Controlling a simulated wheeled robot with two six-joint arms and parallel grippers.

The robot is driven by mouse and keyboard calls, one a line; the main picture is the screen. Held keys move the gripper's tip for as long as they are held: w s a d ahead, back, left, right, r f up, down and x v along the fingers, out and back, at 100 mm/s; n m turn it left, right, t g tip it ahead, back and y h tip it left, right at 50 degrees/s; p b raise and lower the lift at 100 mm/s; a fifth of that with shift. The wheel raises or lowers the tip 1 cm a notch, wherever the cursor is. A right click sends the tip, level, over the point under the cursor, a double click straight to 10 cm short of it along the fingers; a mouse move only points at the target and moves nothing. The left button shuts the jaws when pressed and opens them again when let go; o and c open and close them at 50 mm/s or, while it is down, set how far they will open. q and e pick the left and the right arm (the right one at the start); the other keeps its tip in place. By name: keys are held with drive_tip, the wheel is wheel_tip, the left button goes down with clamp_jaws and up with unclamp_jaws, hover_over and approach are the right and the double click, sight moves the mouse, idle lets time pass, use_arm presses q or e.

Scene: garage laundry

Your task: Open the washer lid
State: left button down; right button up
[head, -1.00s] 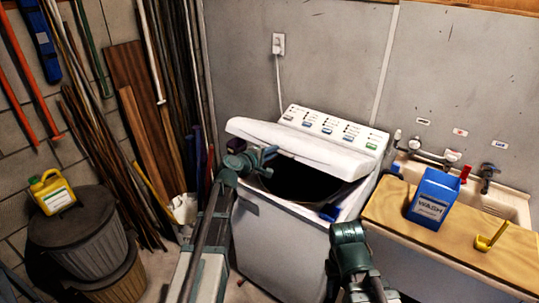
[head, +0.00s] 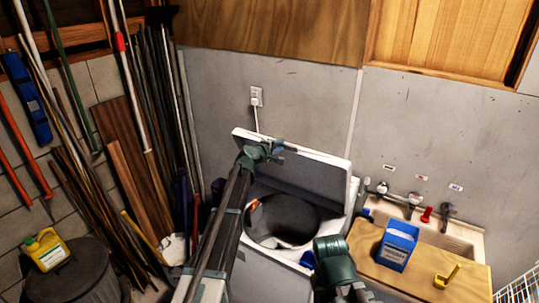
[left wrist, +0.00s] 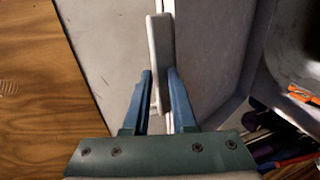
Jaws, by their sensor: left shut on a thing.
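The white washer (head: 272,268) stands against the grey wall. Its lid (head: 318,172) is raised steeply, and the round drum opening (head: 285,222) shows below it. My left gripper (head: 270,150) is at the lid's upper edge, left of its middle. In the left wrist view, my left gripper (left wrist: 162,92) has its two blue fingers on either side of a pale grip piece (left wrist: 159,60) on the lid edge, shut on it. My right arm's end (head: 335,262) is in front of the washer at its right; its fingers are not clear.
A sink with a wooden board (head: 425,278) stands at the right, holding a blue box (head: 397,246) and a yellow scoop (head: 447,277). Long poles and planks (head: 125,180) lean at the left. A yellow jug (head: 46,249) sits on a dark bin (head: 75,280).

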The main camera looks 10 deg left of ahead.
use_arm(q)
drive_tip(key=w+d+r+p, duration=0.1)
drive_tip(key=w, duration=0.1)
drive_tip(key=w+d+r+p, duration=0.1)
drive_tip(key=w+r, duration=0.1)
drive_tip(key=w, duration=0.1)
drive_tip(key=w+d+r+p, duration=0.1)
drive_tip(key=w+r, duration=0.1)
drive_tip(key=w, duration=0.1)
drive_tip(key=shift+w, duration=0.15)
drive_tip(key=c, duration=1.4)
unclamp_jaws()
drive_tip(key=shift+s+a+f, duration=0.1)
drive_tip(key=shift+s+f, duration=0.15)
drive_tip(key=shift+f, duration=0.1)
drive_tip(key=shift+o, duration=1.2)
drive_tip(key=shift+w+f, duration=0.15)
drive_tip(key=shift+f, duration=0.05)
drive_tip(key=shift+o, duration=1.2)
drive_tip(key=shift+s+r, duration=0.15)
drive_tip(key=shift+s, duration=0.05)
use_arm(e)
wheel_tip(320, 180, up, 4)
drive_tip(key=shift+w, duration=0.1)
